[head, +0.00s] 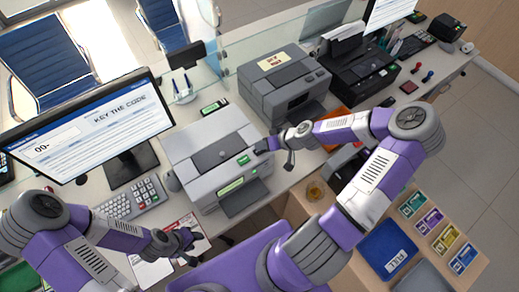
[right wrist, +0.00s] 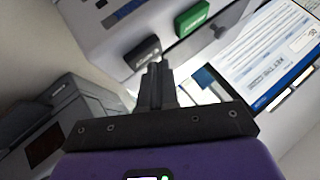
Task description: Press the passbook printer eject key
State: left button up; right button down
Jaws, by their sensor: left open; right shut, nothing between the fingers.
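The passbook printer (head: 200,148) is a grey box in the middle of the counter in the head view. It has a green key (head: 243,160) on its front right edge and a lit green display below. In the right wrist view, the green key (right wrist: 193,19) and a dark key (right wrist: 142,53) stand side by side on the printer's front. My right gripper (head: 271,145) is shut and empty at the printer's right front corner. Its fingertips (right wrist: 156,68) appear just in front of the dark key; contact cannot be told. My left gripper (head: 188,241) is open above papers at the counter's front.
A monitor (head: 85,125) reading "KEY THE CODE" and a keypad (head: 145,195) stand left of the printer. A second grey printer (head: 270,85) with a paper sign stands behind right. A blue tray (head: 388,248) and colored cards lie front right. A glass screen runs behind.

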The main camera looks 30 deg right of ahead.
jog(key=shift+f+b, duration=0.3)
jog(key=shift+f, duration=0.15)
dwell(0.3)
jog(key=shift+r, duration=0.15)
jog(key=shift+r+p, duration=0.75)
jog(key=shift+p, duration=0.05)
notch_tip(320, 180, up, 5)
jog(key=p, duration=0.4)
jog(key=shift+p, duration=0.3)
dwell(0.7)
